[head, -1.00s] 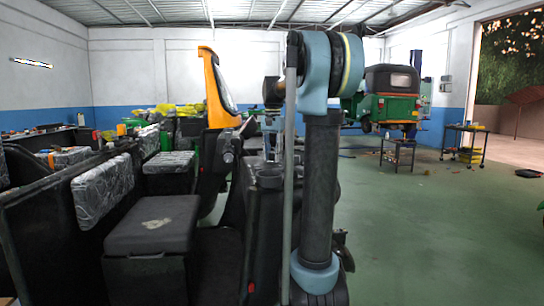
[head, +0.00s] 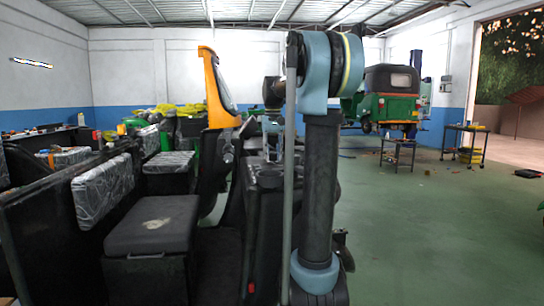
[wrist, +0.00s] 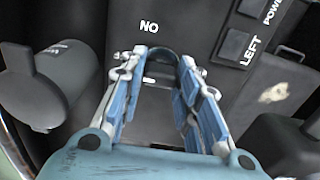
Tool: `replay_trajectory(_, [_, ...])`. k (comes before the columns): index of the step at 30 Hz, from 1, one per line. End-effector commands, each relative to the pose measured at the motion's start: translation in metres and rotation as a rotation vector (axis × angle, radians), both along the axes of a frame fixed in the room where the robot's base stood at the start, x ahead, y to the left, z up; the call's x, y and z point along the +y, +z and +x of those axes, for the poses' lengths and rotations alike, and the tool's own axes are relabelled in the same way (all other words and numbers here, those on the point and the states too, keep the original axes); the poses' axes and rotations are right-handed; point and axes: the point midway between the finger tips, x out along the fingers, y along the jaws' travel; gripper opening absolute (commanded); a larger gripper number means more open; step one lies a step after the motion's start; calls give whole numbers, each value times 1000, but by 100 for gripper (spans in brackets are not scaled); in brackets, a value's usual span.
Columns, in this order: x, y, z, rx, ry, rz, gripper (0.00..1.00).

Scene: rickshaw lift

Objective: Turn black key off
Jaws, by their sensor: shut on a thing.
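The black key (wrist: 160,54) shows as a dark rounded piece between my fingertips in the wrist view, largely hidden by them. My gripper (wrist: 160,62) is shut on it, one blue-padded finger on each side. The key sits on a dark panel (wrist: 185,25) with white lettering that reads "NO" beside the left finger. In the head view, my gripper (head: 272,130) is small and partly hidden behind my arm, above the dark front console (head: 268,180) of the rickshaw. I cannot read the key's exact angle.
Black switches marked "LEFT" (wrist: 237,47) and "POWER" (wrist: 252,7) lie right of my gripper. A dark cylindrical grip (wrist: 38,95) is close on the left. The rickshaw's seat (head: 152,222) stands left of my arm; the green floor (head: 430,230) at right is mostly clear.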

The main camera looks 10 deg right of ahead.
Motion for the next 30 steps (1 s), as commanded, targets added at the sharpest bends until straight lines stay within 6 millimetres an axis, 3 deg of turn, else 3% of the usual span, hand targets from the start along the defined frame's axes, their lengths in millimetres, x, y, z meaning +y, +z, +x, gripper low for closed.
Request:
replay_trajectory(12, [0, 0, 2, -3, 8, 0, 6])
replay_trajectory(13, [0, 0, 2, -3, 8, 0, 32])
replay_trajectory(15, [0, 0, 1, -3, 8, 0, 48])
replay_trajectory(16, [0, 0, 1, -3, 8, 0, 50])
replay_trajectory(30, [0, 9, 0, -1, 7, 0, 50])
